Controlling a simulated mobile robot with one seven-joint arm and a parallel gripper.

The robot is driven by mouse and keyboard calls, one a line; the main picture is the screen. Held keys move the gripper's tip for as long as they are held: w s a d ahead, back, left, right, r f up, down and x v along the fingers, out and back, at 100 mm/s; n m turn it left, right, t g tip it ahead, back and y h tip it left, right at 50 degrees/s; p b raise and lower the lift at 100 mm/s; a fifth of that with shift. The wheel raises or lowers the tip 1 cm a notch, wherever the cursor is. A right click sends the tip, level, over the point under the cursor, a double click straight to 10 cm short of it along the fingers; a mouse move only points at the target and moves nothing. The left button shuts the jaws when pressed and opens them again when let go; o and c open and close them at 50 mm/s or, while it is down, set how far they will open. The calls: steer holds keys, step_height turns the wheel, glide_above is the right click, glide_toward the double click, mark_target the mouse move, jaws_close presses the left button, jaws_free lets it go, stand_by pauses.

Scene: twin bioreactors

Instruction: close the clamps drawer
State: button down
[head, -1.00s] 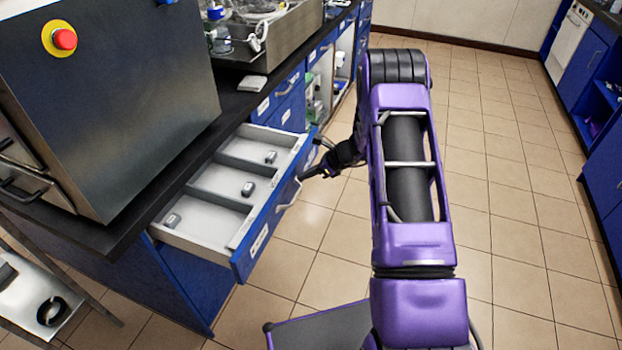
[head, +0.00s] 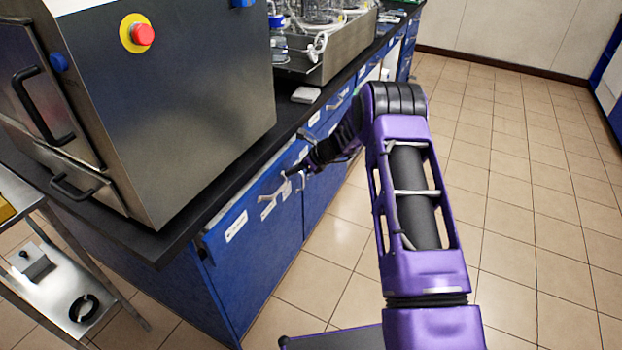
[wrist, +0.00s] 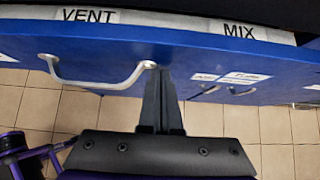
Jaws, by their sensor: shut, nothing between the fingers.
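The clamps drawer (head: 252,213) has a blue front with a white label and a pale curved handle (head: 272,191). In the head view its front sits close under the dark counter edge, with no compartments visible. In the wrist view a narrow white strip marked VENT and MIX (wrist: 180,24) shows behind the top of the blue front (wrist: 205,62), so a small gap seems to remain. My gripper (head: 290,173) is shut and empty, its fingertips at the drawer front. In the wrist view the fingers (wrist: 160,84) point at the front beside the handle's right end (wrist: 146,67). Contact is hard to tell.
A steel cabinet with a red button (head: 143,34) stands on the black counter (head: 200,205). A steel tray of glassware (head: 325,48) is further along. A metal cart (head: 70,290) stands at lower left. The tiled floor (head: 510,200) to the right is clear.

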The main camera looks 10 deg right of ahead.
mark_target(285, 163)
steer(key=w+a, duration=0.1)
steer(key=a, duration=0.1)
steer(key=w+a, duration=0.2)
steer(key=shift+w+a, duration=0.15)
steer(key=shift+a, duration=0.1)
steer(key=shift+a+r, duration=0.15)
